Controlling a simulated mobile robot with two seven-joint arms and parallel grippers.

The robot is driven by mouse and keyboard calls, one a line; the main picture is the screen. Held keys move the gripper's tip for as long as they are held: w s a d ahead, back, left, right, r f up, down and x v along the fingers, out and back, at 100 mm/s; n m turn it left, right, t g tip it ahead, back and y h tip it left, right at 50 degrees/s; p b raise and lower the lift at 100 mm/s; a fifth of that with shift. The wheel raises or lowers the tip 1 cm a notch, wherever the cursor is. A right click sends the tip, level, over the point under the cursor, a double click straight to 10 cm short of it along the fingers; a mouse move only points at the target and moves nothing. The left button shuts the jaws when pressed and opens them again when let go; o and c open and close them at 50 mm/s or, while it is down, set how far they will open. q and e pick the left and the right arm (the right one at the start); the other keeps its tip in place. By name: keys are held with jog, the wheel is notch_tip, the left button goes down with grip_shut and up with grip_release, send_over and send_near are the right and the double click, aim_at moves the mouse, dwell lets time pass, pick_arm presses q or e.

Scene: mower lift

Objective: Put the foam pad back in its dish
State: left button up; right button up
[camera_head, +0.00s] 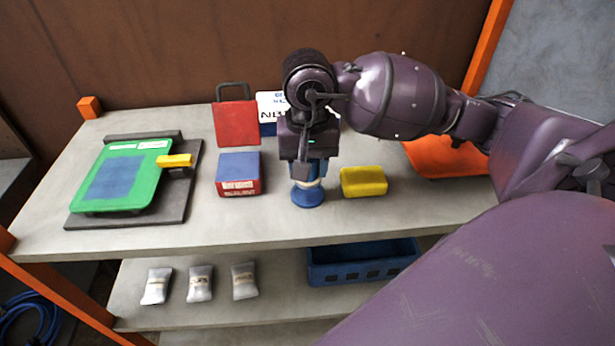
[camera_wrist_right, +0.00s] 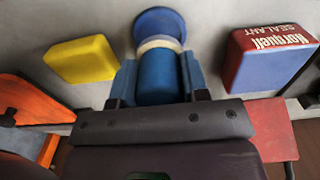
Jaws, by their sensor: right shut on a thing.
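My right gripper (camera_head: 306,168) is shut on the blue handle of what looks like the foam pad. The handle (camera_wrist_right: 158,78) stands between the two fingers in the right wrist view. A cream band, seemingly the foam pad (camera_wrist_right: 160,43), shows at the handle's lower end, and also in the head view (camera_head: 307,183). Directly under it is a round blue dish (camera_head: 308,197) on the bench, also in the right wrist view (camera_wrist_right: 160,22). I cannot tell whether the pad touches the dish or hovers just above it. My left gripper is not in view.
A yellow block (camera_head: 363,181) lies just right of the dish. A red and blue sealant box (camera_head: 239,174) stands left. An orange tray (camera_head: 447,158) is farther right, and a green panel (camera_head: 124,176) lies far left. The bench front between box and dish is clear.

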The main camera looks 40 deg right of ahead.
notch_tip(320, 180, down, 3)
jog(key=shift+r, duration=0.15)
jog(key=shift+f, duration=0.25)
jog(key=shift+f, duration=0.1)
jog(key=shift+f, duration=0.15)
jog(key=o, duration=0.8)
